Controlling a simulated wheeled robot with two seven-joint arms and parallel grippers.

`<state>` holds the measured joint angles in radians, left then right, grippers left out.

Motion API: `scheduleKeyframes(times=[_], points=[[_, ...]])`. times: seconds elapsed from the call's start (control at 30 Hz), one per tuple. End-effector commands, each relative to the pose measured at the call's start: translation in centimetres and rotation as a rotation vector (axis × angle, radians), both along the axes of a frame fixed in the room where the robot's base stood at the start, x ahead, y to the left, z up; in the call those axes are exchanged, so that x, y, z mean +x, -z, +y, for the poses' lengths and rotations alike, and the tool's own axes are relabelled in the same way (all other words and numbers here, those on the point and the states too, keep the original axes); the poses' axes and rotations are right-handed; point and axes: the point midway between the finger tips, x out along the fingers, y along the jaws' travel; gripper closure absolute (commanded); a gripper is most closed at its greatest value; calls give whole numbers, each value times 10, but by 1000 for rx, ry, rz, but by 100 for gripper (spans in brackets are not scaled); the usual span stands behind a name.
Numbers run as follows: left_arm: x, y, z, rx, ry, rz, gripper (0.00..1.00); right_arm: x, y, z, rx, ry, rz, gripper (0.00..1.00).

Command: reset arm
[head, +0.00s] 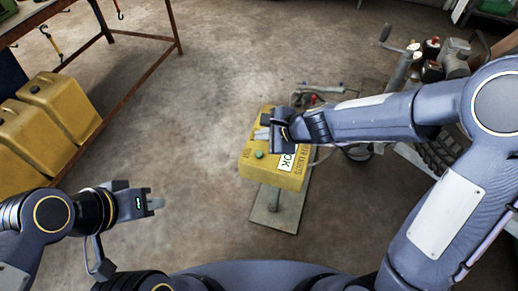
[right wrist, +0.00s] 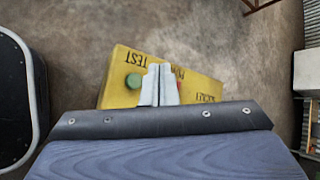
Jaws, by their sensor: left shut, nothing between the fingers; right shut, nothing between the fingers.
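My left gripper (head: 155,203) is shut and empty over bare floor at the lower left of the head view. My right arm reaches in from the right in the head view. My right gripper (head: 262,134) is shut and empty over the yellow test box (head: 254,172), which stands on a post with a flat base plate. In the right wrist view the shut fingers (right wrist: 159,84) lie in front of the yellow box (right wrist: 122,97), beside its green button (right wrist: 133,81). A red button (right wrist: 179,86) is partly hidden behind the fingers. I cannot tell whether the fingers touch the box.
Yellow canisters (head: 58,108) stand at the left, by a metal-framed table (head: 150,38) with tools hanging from it. Machinery with a handlebar (head: 400,65) stands at the right, partly behind my right arm. The concrete floor (head: 215,90) in the middle is clear.

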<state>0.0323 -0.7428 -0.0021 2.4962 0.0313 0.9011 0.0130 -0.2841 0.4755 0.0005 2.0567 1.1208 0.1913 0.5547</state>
Motion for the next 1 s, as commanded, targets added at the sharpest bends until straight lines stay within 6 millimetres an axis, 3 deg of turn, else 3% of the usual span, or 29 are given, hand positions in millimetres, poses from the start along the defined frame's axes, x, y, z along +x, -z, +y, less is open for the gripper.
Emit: scheduleKeyframes(times=[0.7, 0.87, 1.0], points=[[0, 1, 0, 0, 0, 0, 100, 0, -1, -1, 0, -4, -5, 100], [0, 1, 0, 0, 0, 0, 100, -12, -32, -21, -24, -95, -109, 100], [0, 1, 0, 0, 0, 0, 100, -47, -76, -59, -116, -281, -298, 100]])
